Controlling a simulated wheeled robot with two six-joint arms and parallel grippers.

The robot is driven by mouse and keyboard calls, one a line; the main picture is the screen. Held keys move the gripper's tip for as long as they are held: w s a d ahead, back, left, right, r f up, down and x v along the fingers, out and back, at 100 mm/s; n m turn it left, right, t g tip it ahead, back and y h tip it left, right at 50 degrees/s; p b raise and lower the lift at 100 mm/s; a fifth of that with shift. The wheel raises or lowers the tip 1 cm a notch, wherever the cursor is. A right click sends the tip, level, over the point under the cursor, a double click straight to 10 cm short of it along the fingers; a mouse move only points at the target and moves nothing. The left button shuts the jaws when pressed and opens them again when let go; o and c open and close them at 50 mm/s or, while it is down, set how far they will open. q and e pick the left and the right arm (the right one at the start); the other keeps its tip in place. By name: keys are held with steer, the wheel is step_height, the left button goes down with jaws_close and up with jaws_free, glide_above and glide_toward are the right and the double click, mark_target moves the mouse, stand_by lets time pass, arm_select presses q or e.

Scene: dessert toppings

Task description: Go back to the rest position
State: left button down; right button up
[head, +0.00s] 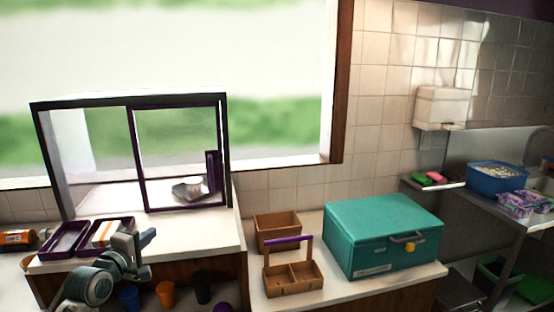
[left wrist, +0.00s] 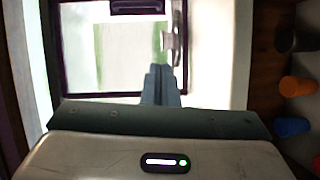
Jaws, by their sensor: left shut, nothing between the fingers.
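My left gripper (head: 147,238) is at the lower left of the head view, with my arm below it. My right gripper is not in view.
Purple trays (head: 62,242) lie on the counter's front left. A wooden caddy (head: 292,280) and teal box (head: 352,240) stand right. Cups, including an orange one (head: 166,294), are below.

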arm_select(q)
steer(key=s+d+f+m+g+y, duration=0.1)
steer(key=s+d+f+m+g, duration=0.25)
steer(key=s+f, duration=0.6)
steer(key=s+d+f+m+g+y, duration=0.1)
steer(key=s+d+f+m+g, duration=0.3)
steer(key=s+f, duration=0.6)
steer(key=s+a+f+m+g+y, duration=0.1)
steer(key=s+f+m+g, duration=0.25)
steer(key=s, duration=0.85)
steer(key=s+f+m+g+y, duration=0.1)
steer(key=s+f+m+g, duration=0.3)
steer(key=s, duration=0.8)
step_height(320, 180, down, 31)
steer(key=a+b, duration=0.1)
steer(key=a, duration=0.2)
steer(key=s+a+f+b, duration=0.1)
steer(key=s+f, duration=1.7)
steer(key=f, duration=0.2)
steer(key=shift+f+g+b, duration=0.3)
steer(key=shift+f+g, duration=0.1)
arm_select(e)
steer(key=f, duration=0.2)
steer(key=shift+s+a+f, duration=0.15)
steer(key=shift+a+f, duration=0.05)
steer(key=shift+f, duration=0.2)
